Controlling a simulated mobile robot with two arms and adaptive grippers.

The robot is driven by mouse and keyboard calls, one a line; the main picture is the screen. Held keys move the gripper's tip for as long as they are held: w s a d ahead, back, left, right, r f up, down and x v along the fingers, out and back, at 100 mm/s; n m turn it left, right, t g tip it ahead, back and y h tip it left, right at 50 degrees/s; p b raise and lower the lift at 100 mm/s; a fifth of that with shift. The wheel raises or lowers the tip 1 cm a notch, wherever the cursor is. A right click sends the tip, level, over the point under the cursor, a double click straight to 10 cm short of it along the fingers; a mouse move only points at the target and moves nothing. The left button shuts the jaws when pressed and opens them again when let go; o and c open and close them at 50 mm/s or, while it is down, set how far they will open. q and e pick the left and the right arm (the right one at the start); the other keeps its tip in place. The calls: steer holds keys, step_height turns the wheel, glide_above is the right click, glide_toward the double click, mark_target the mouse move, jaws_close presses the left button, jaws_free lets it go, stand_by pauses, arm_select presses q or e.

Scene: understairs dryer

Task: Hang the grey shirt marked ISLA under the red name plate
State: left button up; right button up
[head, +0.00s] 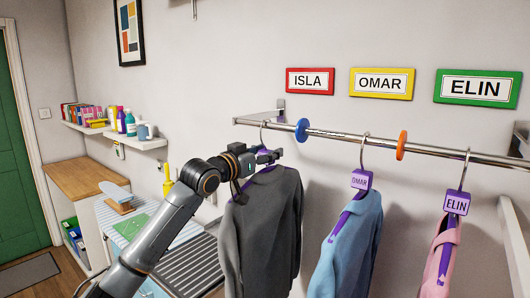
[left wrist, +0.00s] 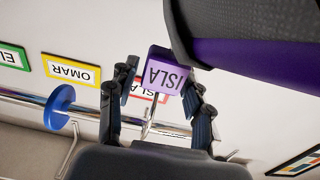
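The grey shirt (head: 262,230) hangs on a purple hanger near the left end of the metal rail (head: 340,135). Its hook (head: 264,132) appears to be over the rail, left of the blue disc (head: 302,130). The red ISLA plate (head: 310,80) is on the wall above, slightly to the right. My left gripper (head: 264,157) is at the hanger's neck. In the left wrist view, the purple ISLA tag (left wrist: 167,72) shows between its spread fingers (left wrist: 163,95), with a gap visible beside the tag. My right gripper is not in view.
A blue shirt (head: 345,240) tagged OMAR and a pink shirt (head: 440,260) tagged ELIN hang further right. An orange disc (head: 401,145) sits between them on the rail. Yellow OMAR (head: 382,83) and green ELIN (head: 478,88) plates are above. A wall shelf (head: 125,140) is at left.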

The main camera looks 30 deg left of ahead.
arm_select(q)
steer(key=shift+o, duration=0.2)
steer(key=shift+s, duration=0.15)
steer(key=shift+s+a, duration=0.1)
steer(key=s, duration=1)
steer(key=shift+a+f, duration=0.15)
steer(key=shift+a, duration=0.15)
steer(key=shift+s+a, duration=0.1)
steer(key=shift+s, duration=0.9)
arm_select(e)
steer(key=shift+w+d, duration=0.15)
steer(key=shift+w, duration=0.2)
